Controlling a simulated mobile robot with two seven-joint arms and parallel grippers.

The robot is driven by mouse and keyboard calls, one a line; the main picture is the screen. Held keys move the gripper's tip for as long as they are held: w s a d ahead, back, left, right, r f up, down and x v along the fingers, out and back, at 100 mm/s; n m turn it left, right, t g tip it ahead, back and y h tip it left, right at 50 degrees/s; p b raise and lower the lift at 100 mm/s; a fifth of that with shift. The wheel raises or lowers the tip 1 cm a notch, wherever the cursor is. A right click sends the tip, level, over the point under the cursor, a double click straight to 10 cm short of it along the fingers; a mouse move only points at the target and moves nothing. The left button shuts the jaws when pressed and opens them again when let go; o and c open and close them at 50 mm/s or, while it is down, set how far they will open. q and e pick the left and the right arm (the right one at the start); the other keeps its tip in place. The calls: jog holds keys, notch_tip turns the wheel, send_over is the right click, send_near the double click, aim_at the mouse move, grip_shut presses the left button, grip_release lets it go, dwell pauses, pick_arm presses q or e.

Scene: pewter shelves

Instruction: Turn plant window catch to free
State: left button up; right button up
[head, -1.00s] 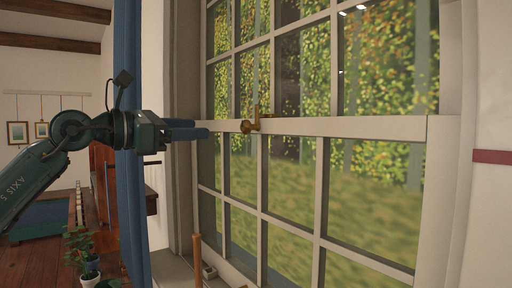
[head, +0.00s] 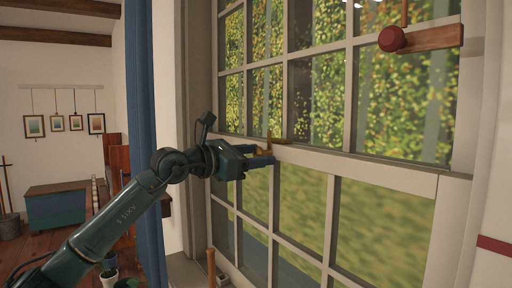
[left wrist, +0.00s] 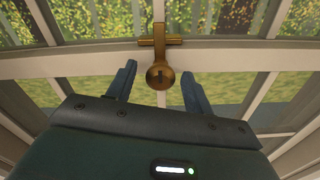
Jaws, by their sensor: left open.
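The brass window catch (head: 272,140) sits on the middle rail of the window (head: 310,158). In the left wrist view the catch (left wrist: 160,74) has a round knob with a dark slot, a short upright stem and a crossbar lying along the rail. My left gripper (head: 264,156) is open, reaching in from the left. In the left wrist view its two blue fingers (left wrist: 158,72) stand apart on either side of the round knob; whether they touch it I cannot tell. In the head view the fingers partly hide the catch's lower part. My right gripper is not in view.
A blue curtain (head: 152,130) hangs left of the window, behind my left arm. A wooden bar with a red knob (head: 392,39) shows at the upper right. A plant pot (head: 109,278) stands low at the left. A blue chest (head: 55,206) stands further back.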

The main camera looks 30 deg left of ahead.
pick_arm(q)
jog(key=shift+w+d, duration=0.1)
jog(key=shift+w, duration=0.05)
jog(key=shift+c, duration=0.3)
jog(key=c, duration=0.9)
